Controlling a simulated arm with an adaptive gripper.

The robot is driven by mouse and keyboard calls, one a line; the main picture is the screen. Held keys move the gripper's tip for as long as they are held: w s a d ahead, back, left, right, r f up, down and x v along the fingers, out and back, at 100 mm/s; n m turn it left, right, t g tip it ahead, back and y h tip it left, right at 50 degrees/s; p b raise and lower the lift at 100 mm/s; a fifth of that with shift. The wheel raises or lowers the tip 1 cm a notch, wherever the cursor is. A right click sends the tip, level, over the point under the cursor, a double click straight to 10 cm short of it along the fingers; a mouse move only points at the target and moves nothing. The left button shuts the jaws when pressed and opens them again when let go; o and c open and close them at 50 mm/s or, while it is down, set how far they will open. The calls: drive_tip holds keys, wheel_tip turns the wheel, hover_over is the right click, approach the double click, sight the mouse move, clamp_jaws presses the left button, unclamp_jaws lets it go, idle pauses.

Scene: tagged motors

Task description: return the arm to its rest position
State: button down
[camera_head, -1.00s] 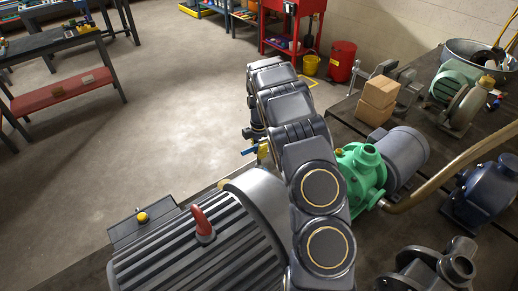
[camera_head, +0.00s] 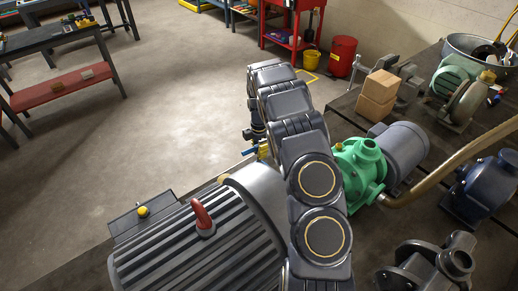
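My dark grey arm rises from the bottom centre of the head view, over the work surface, and bends down at its far end. Only a small dark part of the far end, by my gripper (camera_head: 250,134), shows beside the arm links. Its fingers cannot be made out, and I cannot see whether it holds anything. A small blue and yellow piece (camera_head: 262,150) shows just below it, partly behind the arm.
Cardboard boxes (camera_head: 378,96), a metal tub (camera_head: 476,48), a blue pump (camera_head: 492,187) and a brass-coloured pipe (camera_head: 445,172) crowd the right bench. A box with a yellow button (camera_head: 143,211) sits at left. Open floor (camera_head: 180,110) lies beyond.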

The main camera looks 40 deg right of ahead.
drive_tip(key=shift+f, duration=0.2)
drive_tip(key=c, duration=1.1)
unclamp_jaws()
drive_tip(key=shift+r, duration=3)
drive_tip(key=shift+r, duration=0.1)
wheel_tip(320, 180, up, 12)
drive_tip(key=shift+w+f, duration=0.1)
